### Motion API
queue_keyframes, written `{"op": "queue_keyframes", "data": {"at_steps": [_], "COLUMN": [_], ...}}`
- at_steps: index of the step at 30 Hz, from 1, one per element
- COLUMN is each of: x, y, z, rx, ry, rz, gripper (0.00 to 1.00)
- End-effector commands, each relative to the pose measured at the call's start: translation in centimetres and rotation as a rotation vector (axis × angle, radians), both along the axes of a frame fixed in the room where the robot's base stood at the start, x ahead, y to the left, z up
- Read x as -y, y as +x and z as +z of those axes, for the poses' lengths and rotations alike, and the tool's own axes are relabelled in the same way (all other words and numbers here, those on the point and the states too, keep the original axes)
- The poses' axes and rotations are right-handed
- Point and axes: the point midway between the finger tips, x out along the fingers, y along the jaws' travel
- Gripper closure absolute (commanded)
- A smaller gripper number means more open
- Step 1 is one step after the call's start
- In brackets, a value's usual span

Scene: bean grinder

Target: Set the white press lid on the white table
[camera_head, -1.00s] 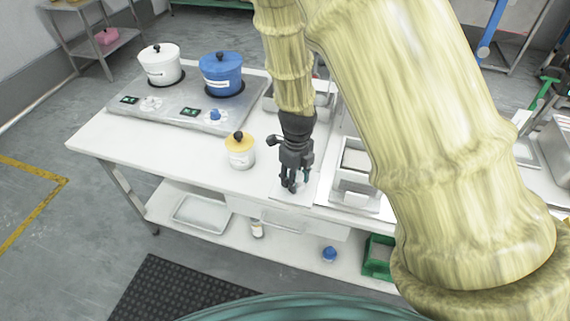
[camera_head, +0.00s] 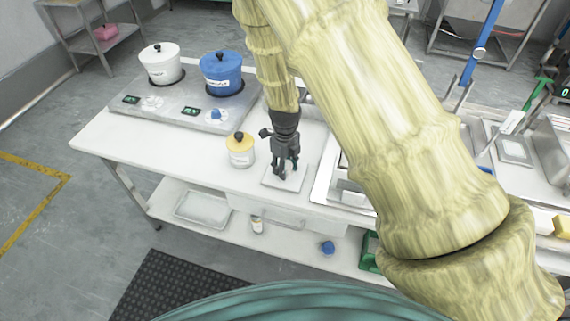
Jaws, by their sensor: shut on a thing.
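The white press lid (camera_head: 296,183) is a flat, pale square plate below my gripper (camera_head: 284,175) on the left part of the white table (camera_head: 215,178). My gripper points down and is shut on the lid near its middle. The lid is close to the tabletop; I cannot tell whether it touches. The fingertips and the grip point are small and dark.
A white jar with a yellow lid (camera_head: 240,151) stands just left of my gripper. A hotplate unit (camera_head: 170,110) with a white pot (camera_head: 161,65) and a blue pot (camera_head: 221,73) is behind. Metal trays (camera_head: 345,192) lie to the right. The table's left front is clear.

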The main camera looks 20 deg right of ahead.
Motion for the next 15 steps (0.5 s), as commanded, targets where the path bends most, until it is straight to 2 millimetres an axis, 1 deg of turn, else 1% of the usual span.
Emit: {"op": "queue_keyframes", "data": {"at_steps": [12, 13, 15], "x": [0.01, 0.02, 0.02], "y": [0.05, 0.06, 0.07], "z": [-0.46, -0.48, -0.44], "rx": [0.001, 0.001, 0.002], "ry": [0.000, 0.000, -0.001], "rz": [0.000, 0.000, 0.000], "gripper": [0.90, 0.61, 0.48]}}
